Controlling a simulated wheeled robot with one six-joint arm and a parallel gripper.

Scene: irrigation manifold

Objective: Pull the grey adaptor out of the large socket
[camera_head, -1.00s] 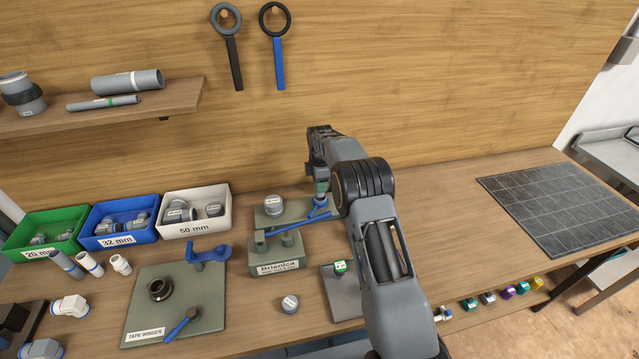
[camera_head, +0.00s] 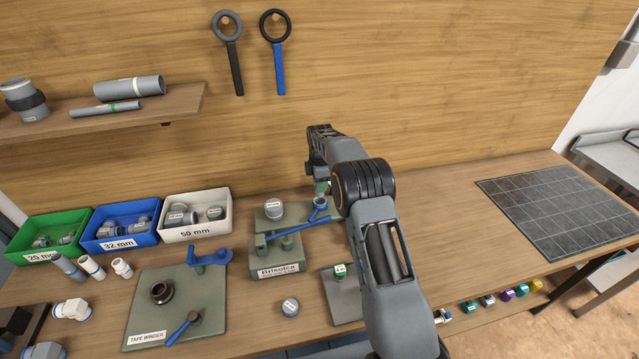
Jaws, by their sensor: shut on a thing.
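My gripper (camera_head: 320,184) is at the back of the bench, above the green fixture. It points down and is partly hidden by my own arm. It is shut on a small grey-green piece, which I take to be the grey adaptor (camera_head: 321,188); little of it shows. Just below is a blue ring-shaped socket (camera_head: 320,204) on the fixture, its dark opening partly visible. I cannot tell clearly whether the piece's lower end is fully clear of it. A blue lever (camera_head: 298,234) lies across the fixture in front.
A grey cap (camera_head: 273,209) stands left of the socket. The white 50 mm bin (camera_head: 197,232) is to the left. The bench right of my arm is clear up to the dark grid mat (camera_head: 560,208).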

